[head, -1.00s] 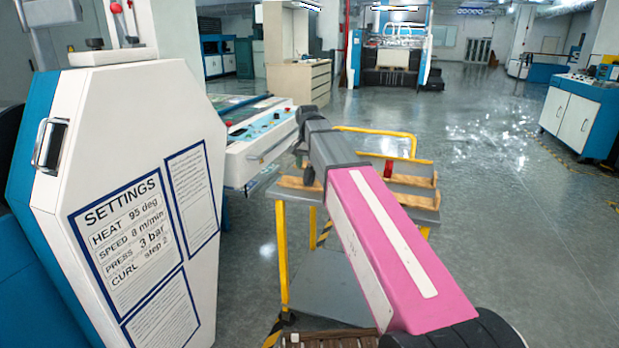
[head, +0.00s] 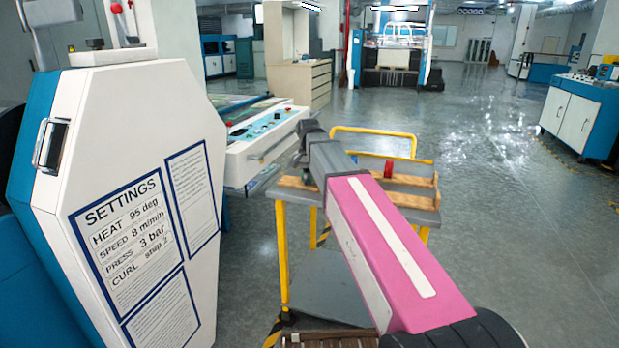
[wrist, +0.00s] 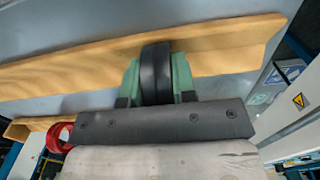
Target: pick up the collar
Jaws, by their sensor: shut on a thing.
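In the wrist view, my gripper (wrist: 157,92) has green-padded fingers shut on a black, rounded collar (wrist: 156,70). The collar stands edge-on between the fingers, in front of a wooden rail (wrist: 60,75). I cannot tell whether it touches the rail or the surface below. In the head view my own arm hides the fingers and the black collar above the trolley's left side. A red ring (wrist: 58,136) shows at lower left in the wrist view, apart from my gripper; it also shows on the trolley in the head view (head: 388,168).
The yellow-framed trolley (head: 283,255) has a grey top with wooden rails (head: 410,181). A white and blue machine with a settings panel (head: 130,235) stands close on the left. A control console (head: 262,140) stands behind, left of the trolley. The floor at right is open.

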